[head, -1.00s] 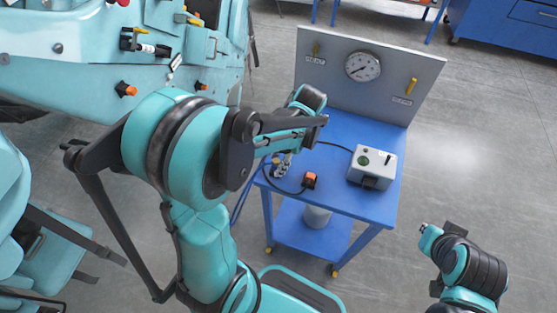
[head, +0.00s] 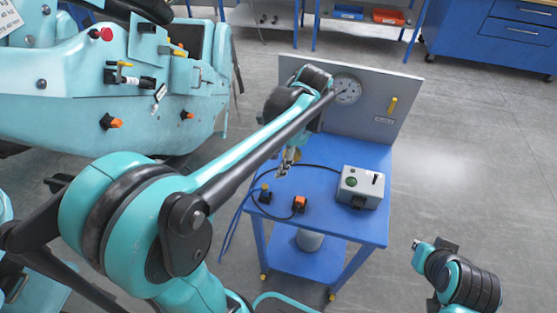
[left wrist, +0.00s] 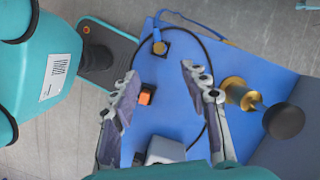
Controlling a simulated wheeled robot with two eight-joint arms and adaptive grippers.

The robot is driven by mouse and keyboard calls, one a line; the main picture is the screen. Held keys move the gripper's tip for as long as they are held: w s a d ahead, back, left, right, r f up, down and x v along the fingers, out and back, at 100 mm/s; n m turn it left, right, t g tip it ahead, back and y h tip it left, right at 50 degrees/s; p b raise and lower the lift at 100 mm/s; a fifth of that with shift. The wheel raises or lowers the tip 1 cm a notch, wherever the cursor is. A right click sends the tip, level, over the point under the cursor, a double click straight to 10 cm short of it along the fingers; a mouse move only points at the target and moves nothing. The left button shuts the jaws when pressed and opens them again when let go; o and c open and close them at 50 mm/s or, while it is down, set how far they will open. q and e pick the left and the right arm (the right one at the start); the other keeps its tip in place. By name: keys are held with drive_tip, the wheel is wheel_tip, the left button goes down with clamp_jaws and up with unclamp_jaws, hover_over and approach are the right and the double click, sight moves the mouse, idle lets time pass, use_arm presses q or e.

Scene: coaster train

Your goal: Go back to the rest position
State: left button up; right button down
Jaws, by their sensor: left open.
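My left gripper (head: 287,163) hangs above the left part of the blue cart (head: 372,220), pointing down. In the left wrist view its two fingers (left wrist: 160,77) are apart with nothing between them. The orange block (left wrist: 146,97) also shows between the fingers in the wrist view, farther down. My right arm (head: 465,280) is at the lower right of the head view; its fingers do not show.
A grey control box (head: 362,187) with a green button sits on the cart, joined to a black cable. A teal coaster car (head: 70,95) stands left. Floor right is clear.

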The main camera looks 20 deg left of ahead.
idle(0.3)
use_arm(q)
drive_tip(key=s+d+f+n+t+h, duration=0.2)
drive_tip(key=s+d+n+t, duration=0.1)
drive_tip(key=s+n+t, duration=0.4)
drive_tip(key=shift+s+d+n+t+h, duration=0.35)
drive_tip(key=shift+n+t, duration=0.85)
drive_tip(key=shift+n, duration=0.4)
